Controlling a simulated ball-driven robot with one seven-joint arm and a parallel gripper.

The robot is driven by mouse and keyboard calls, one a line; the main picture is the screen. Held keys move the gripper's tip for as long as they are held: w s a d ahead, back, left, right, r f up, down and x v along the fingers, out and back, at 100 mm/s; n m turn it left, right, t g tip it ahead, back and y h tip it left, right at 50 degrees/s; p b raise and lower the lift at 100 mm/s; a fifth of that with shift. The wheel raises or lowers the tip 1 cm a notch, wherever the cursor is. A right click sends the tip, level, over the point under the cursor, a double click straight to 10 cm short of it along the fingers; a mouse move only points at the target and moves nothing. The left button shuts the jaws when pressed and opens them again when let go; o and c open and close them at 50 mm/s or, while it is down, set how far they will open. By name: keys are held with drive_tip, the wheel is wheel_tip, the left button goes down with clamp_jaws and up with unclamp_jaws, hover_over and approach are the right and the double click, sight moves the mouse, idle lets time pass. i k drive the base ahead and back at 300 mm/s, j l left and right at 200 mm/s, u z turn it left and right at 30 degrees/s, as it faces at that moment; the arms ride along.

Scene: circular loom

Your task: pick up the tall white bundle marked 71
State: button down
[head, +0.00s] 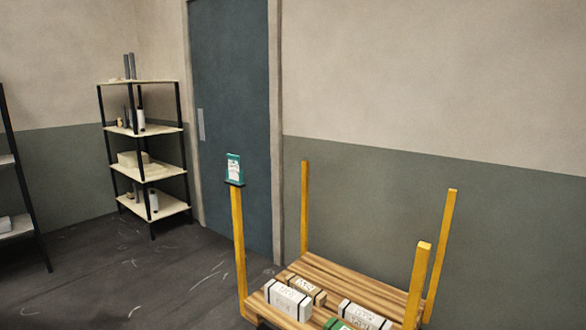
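Two white bundles with dark straps lie on a wooden platform (325,268) at the lower right. One white bundle (288,301) is near the left front post, and the other white bundle (363,316) is to its right, cut off by the bottom edge. Both have dark writing on top, too small to read, so I cannot tell which, if either, is marked 71. A brown bundle (307,289) lies behind the left white one. A green item (338,324) shows at the bottom edge. My gripper is not in view.
Yellow posts (239,250) stand at the platform's corners; one carries a teal card (233,168). A black shelf unit (152,171) with several items stands at the back left, beside a blue door (232,110). Another shelf (12,228) is at the left edge. Dark floor (150,275) between is clear.

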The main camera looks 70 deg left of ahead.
sight(295, 304)
drive_tip(key=u, duration=2.35)
